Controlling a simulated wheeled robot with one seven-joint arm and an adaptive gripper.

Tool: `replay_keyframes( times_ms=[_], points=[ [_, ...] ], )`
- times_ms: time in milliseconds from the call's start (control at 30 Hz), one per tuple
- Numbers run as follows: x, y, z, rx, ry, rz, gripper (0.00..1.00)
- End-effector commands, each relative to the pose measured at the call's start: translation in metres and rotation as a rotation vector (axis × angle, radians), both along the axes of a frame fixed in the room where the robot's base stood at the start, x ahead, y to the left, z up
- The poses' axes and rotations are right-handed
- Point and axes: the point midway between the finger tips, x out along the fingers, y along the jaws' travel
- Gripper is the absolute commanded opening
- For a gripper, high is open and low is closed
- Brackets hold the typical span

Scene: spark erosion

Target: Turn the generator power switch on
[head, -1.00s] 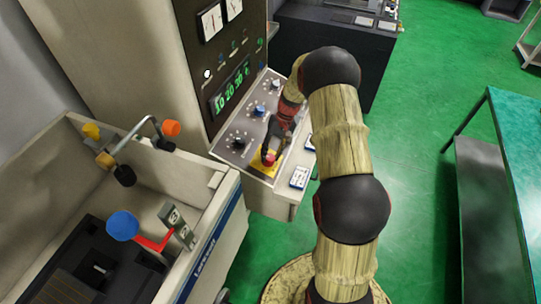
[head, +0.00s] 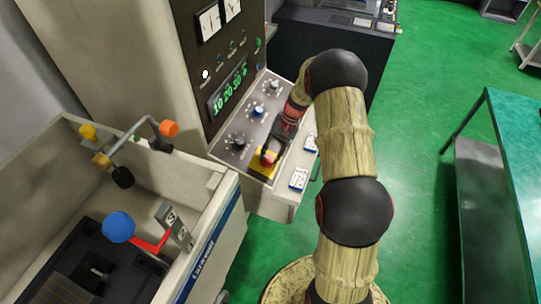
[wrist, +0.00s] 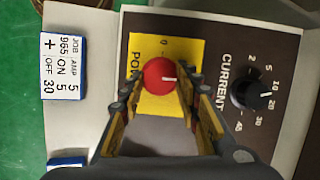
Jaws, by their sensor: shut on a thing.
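The red round power switch knob (wrist: 160,77) sits on a yellow plate (wrist: 187,47) lettered "POW…", the rest hidden, in the wrist view. A "0" is printed above the knob in that view.
A black CURRENT dial (wrist: 250,92) is beside the plate. Black and blue dials (head: 258,110) line the console below a green digital display (head: 230,88). White label cards (head: 298,179) lie along its right edge. A machine tank (head: 205,225) stands at the left.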

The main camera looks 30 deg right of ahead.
Motion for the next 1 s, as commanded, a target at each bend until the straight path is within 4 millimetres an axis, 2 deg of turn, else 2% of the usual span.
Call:
replay_keyframes(
  times_ms=[100, 133, 433, 767, 867, 1000],
  points=[
    [0.000, 0.000, 0.000, 0.000, -0.001, -0.002, 0.07],
    [0.000, 0.000, 0.000, 0.000, -0.001, -0.002, 0.34],
    [0.000, 0.000, 0.000, 0.000, 0.000, 0.000, 0.51],
    [0.000, -0.001, 0.001, 0.000, 0.000, 0.001, 0.51],
    [0.001, -0.005, 0.008, -0.001, -0.002, 0.000, 0.51],
    [0.001, -0.015, 0.029, -0.003, -0.004, -0.001, 0.51]
  ],
)
